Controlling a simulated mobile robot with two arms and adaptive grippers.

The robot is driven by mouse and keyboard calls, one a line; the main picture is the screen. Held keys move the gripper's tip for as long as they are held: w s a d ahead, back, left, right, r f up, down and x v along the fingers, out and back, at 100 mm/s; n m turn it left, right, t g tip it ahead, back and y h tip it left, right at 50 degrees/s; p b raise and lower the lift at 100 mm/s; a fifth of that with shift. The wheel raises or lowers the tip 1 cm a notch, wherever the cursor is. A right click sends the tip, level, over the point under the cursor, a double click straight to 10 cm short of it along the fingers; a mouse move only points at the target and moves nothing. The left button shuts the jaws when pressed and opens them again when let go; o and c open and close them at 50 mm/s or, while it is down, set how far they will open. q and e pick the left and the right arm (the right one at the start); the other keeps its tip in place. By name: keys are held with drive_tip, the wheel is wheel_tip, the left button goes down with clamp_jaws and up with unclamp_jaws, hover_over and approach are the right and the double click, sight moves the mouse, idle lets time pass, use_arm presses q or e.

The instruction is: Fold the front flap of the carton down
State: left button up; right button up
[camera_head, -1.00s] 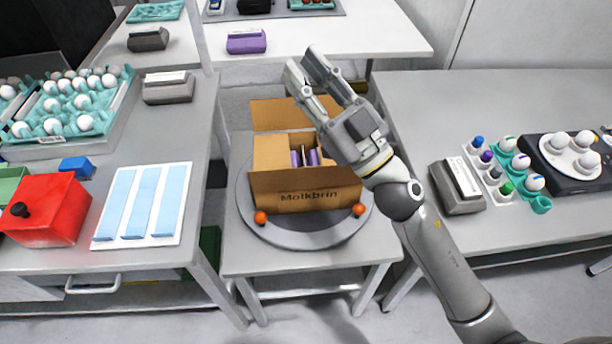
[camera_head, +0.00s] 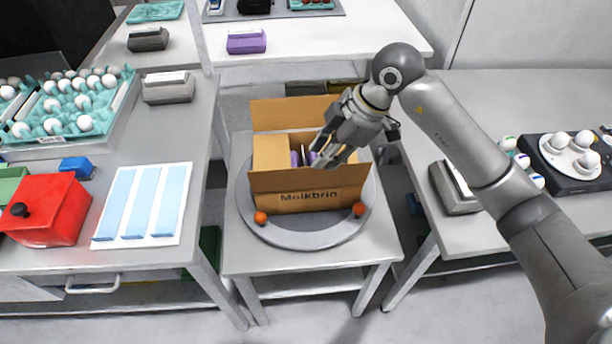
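The brown carton (camera_head: 308,202), marked "Molkbrin", stands on a round grey turntable (camera_head: 300,238). Its back flap (camera_head: 290,113) stands up behind the opening. Its front flap (camera_head: 290,181) is raised above the printed front face and leans toward me. Purple items (camera_head: 296,158) show inside. My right gripper (camera_head: 319,158) points down and left over the carton opening, just behind the front flap's upper edge. Its fingers look apart, with nothing seen between them; whether they touch the flap cannot be told. My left gripper is not in view.
The left table holds a red box (camera_head: 46,212), a white panel with blue strips (camera_head: 184,170) and an egg tray (camera_head: 104,107). A grey block (camera_head: 447,190) stands on the right table.

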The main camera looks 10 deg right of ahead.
drive_tip(key=p, duration=0.1)
approach(296, 189)
drive_tip(key=x, duration=0.4)
drive_tip(key=shift+w+f, duration=0.15)
drive_tip(key=shift+f, duration=0.15)
clamp_jaws()
